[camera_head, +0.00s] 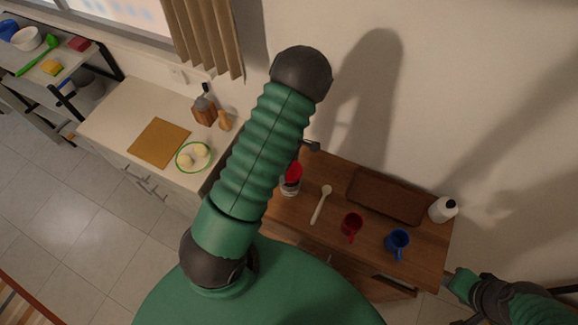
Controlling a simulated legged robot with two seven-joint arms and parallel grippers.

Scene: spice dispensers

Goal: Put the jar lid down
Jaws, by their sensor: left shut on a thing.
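A small clear jar (290,187) stands on the wooden table beside my green arm, which hides part of it. The red jar lid (294,171) shows just above the jar, partly hidden by the arm; I cannot tell whether it touches the jar. My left gripper (309,147) shows only as a small dark part beyond the arm and is shut on the lid. My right gripper (457,283) is low at the right, by the table's right end; its fingers are too small to read.
The wooden table (275,214) also holds a pale spoon (321,204), a red mug (352,226), a blue mug (397,242), a brown tray (385,195) and a white bottle (443,208). A counter (115,112) at left holds a cutting board (158,143) and plate (181,166).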

